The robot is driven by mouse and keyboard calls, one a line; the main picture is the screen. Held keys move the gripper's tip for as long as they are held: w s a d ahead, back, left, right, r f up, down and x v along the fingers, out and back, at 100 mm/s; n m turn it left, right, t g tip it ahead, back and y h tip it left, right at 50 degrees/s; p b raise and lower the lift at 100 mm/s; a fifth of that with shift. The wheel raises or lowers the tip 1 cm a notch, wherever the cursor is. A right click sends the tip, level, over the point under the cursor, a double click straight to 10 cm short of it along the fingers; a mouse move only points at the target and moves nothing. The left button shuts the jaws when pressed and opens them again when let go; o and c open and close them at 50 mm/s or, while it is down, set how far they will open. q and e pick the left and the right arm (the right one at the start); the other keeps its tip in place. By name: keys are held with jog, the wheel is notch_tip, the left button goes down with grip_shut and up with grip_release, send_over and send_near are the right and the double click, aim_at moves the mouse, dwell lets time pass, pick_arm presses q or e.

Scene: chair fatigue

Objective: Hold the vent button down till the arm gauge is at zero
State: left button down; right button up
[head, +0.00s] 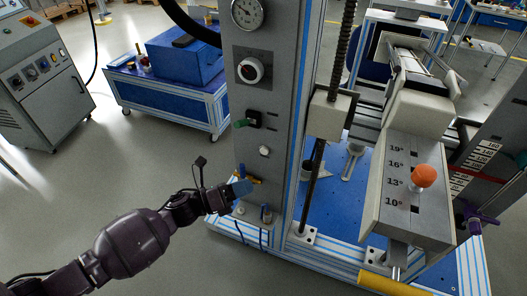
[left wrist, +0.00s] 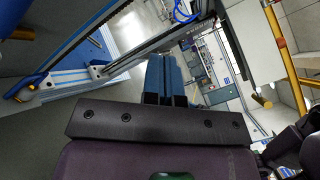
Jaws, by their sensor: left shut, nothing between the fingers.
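A grey upright panel carries a round dial gauge (head: 247,12) at the top edge of the head view; its needle is too small to read. I cannot tell by any label which is the vent button. My left gripper (head: 243,187) is shut and empty in front of the panel's lower part, below the white button and apart from it. Its blue fingers (left wrist: 166,78) lie together in the left wrist view. My right gripper is not in view.
A slanted block with an orange knob (head: 425,175) stands to the right. A grey cabinet (head: 40,85) and a blue cart (head: 165,95) stand behind left. Floor at left is free.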

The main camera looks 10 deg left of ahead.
aim_at(264, 152)
pick_arm(q)
jog(key=shift+w, duration=0.1)
jog(key=w+d+b, duration=0.1)
jog(key=w+b, duration=0.1)
jog(key=w, duration=0.6)
jog(key=shift+w+d+b, duration=0.3)
jog(key=shift+b, duration=0.05)
dwell(1.1)
jog(key=shift+w, duration=0.15)
dwell(0.8)
jog(key=shift+w+d, duration=0.1)
jog(key=shift+w, duration=0.15)
